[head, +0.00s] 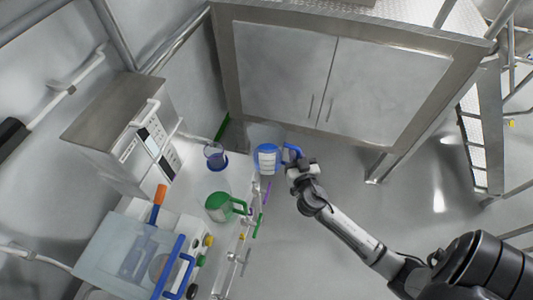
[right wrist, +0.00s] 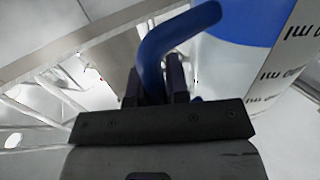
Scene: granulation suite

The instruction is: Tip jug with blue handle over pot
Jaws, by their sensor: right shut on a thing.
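The jug with the blue handle (head: 267,160) is at the far end of the white bench, near its right edge. It is pale with a blue area and a marked side. In the right wrist view the jug (right wrist: 240,22) fills the upper right, with "ml" markings. My right gripper (head: 300,168) is shut on the blue handle (right wrist: 160,45), to the right of the jug. I cannot tell the jug's exact tilt. A clear vessel with a dark blue lower part (head: 217,161) stands left of the jug; I cannot tell whether it is the pot. My left gripper is not in view.
A jug with a green handle (head: 218,207) stands nearer on the bench. A clear container (head: 105,250) with blue handle and an orange-handled tool (head: 159,194) are at lower left. A grey machine (head: 110,125) stands left.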

